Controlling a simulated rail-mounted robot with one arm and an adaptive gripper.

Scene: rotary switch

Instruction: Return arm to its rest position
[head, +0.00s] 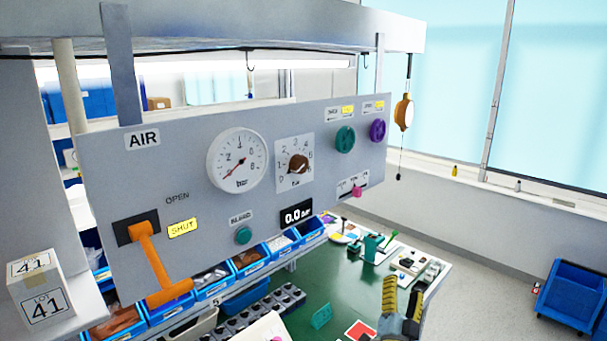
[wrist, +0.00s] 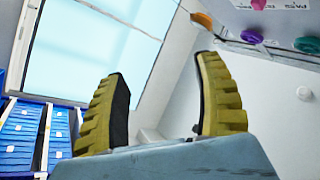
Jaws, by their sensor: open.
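My gripper (head: 401,312) shows at the bottom right of the head view, below the panel and over the green workbench. Its two yellow ribbed fingers are apart with nothing between them, and they also show in the wrist view (wrist: 165,105). The grey AIR panel (head: 210,120) hangs above the bench. It carries a gauge (head: 237,160), a brown rotary knob (head: 298,163) on a numbered dial, and an orange lever (head: 160,265) pointing down near the SHUT label. The display (head: 297,214) reads 0.0. My gripper is apart from all of these.
Blue bins (head: 250,262) line the bench's back edge below the panel. The green workbench (head: 345,290) holds small parts and a red-and-white card. A white box marked 41 (head: 40,290) stands at left. A yellow hanging device (head: 404,112) is right of the panel. Open floor lies to the right.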

